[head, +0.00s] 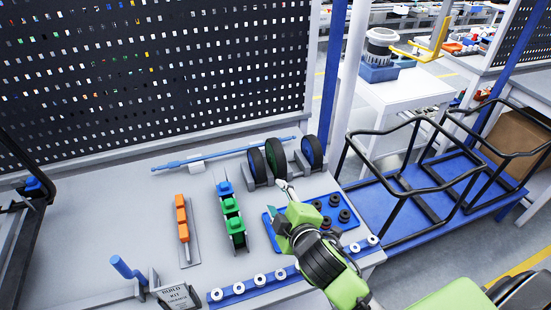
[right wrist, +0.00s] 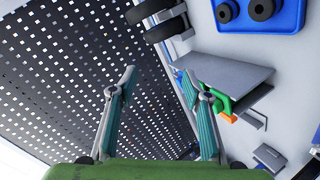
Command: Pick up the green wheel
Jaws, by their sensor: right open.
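The green wheel (head: 276,155) is a dark tyre with a thin green ring, standing upright in a rack at the back of the table. It is the middle of three dark wheels, with the left wheel (head: 257,163) close beside it. My right gripper (head: 279,198) is open and empty, in front of and below the wheels in the head view. In the right wrist view its two fingers (right wrist: 157,82) are spread apart with nothing between them. Dark wheels (right wrist: 160,20) show at the top there, but I cannot tell which is green. My left gripper is not in view.
A blue-ringed wheel (head: 312,152) stands right of the green one. A blue tray (head: 274,237) with black round parts lies by my right arm. Green and blue blocks (head: 231,207) and orange blocks (head: 182,217) sit left. A perforated panel (head: 150,75) rises behind the table.

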